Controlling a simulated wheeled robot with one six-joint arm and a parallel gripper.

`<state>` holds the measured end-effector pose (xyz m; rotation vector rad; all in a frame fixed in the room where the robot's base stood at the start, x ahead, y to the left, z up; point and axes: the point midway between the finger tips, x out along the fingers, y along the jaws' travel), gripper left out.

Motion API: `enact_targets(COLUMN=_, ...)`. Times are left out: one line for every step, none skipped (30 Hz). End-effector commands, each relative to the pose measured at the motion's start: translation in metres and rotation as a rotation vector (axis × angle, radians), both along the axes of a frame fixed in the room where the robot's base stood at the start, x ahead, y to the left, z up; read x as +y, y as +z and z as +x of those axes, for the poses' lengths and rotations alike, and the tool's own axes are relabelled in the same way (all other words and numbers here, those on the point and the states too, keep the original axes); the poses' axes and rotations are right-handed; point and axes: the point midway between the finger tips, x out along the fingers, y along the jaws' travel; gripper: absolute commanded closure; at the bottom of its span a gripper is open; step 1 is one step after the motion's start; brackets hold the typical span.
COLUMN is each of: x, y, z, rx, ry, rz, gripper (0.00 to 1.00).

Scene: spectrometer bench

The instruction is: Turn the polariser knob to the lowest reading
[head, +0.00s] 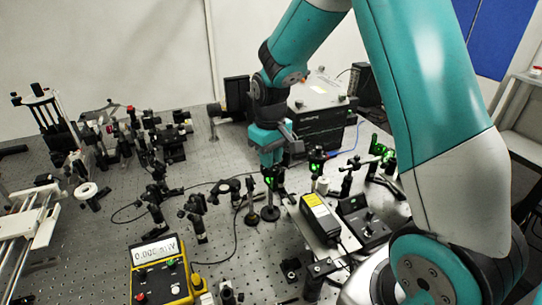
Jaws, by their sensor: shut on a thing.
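My gripper (270,166) points down near the middle of the bench, its fingers over the top of a dark post-mounted optic with a green glow. This optic appears to be the polariser (270,179), and my gripper is shut on its knob; the fingers and the small scale hide the knob itself. A yellow power meter (177,287) stands at the front left. Its display (156,250) seems to read 0.000 mW, though the digits are small.
Another green-lit mount (317,160) stands close to the right of my gripper. A black-and-yellow box (321,217) is in front, and a large dark instrument (323,120) stands behind. Several optics mounts crowd the left. Bare perforated bench (215,260) lies right of the meter.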

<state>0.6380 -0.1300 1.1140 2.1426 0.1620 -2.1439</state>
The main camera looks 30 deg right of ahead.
Motion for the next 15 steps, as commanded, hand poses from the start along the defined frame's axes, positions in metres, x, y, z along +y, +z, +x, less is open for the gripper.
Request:
enact_targets(x=0.0, y=0.0009, z=0.0007, rx=-0.003, ry=0.003, rz=0.0, gripper=1.0)
enact_targets(x=0.0, y=0.0009, z=0.0007, rx=-0.003, ry=0.004, rz=0.0, gripper=1.0)
enact_targets(x=0.0, y=0.0009, z=0.0007, rx=-0.003, ry=0.005, rz=0.0, gripper=1.0)
enact_targets(x=0.0, y=0.0009, z=0.0007, rx=-0.003, ry=0.005, rz=0.0, gripper=1.0)
enact_targets(x=0.0, y=0.0009, z=0.0007, rx=-0.003, ry=0.005, rz=0.0, gripper=1.0)
enact_targets(x=-0.0001, y=0.0009, z=0.0007, rx=-0.003, ry=0.005, rz=0.0, gripper=1.0)
enact_targets(x=-0.0001, y=0.0009, z=0.0007, rx=-0.003, ry=0.005, rz=0.0, gripper=1.0)
enact_targets(x=-0.0001, y=0.0009, z=0.0007, rx=-0.003, ry=0.005, rz=-0.001, gripper=1.0)
enact_targets(x=-0.0001, y=0.0009, z=0.0007, rx=-0.003, ry=0.004, rz=-0.001, gripper=1.0)
enact_targets(x=-0.0001, y=0.0009, z=0.0007, rx=-0.003, ry=0.004, rz=-0.001, gripper=1.0)
enact_targets(x=-0.0001, y=0.0009, z=0.0007, rx=-0.003, ry=0.004, rz=-0.001, gripper=1.0)
enact_targets(x=-0.0001, y=0.001, z=0.0007, rx=-0.003, ry=0.004, rz=-0.001, gripper=0.76)
enact_targets(x=-0.0001, y=0.001, z=0.0007, rx=-0.003, ry=0.004, rz=-0.001, gripper=0.69)
enact_targets(x=-0.0001, y=0.0009, z=0.0006, rx=-0.003, ry=0.004, rz=-0.001, gripper=0.62)
enact_targets(x=-0.0001, y=0.0009, z=0.0006, rx=-0.002, ry=0.004, rz=-0.001, gripper=0.55)
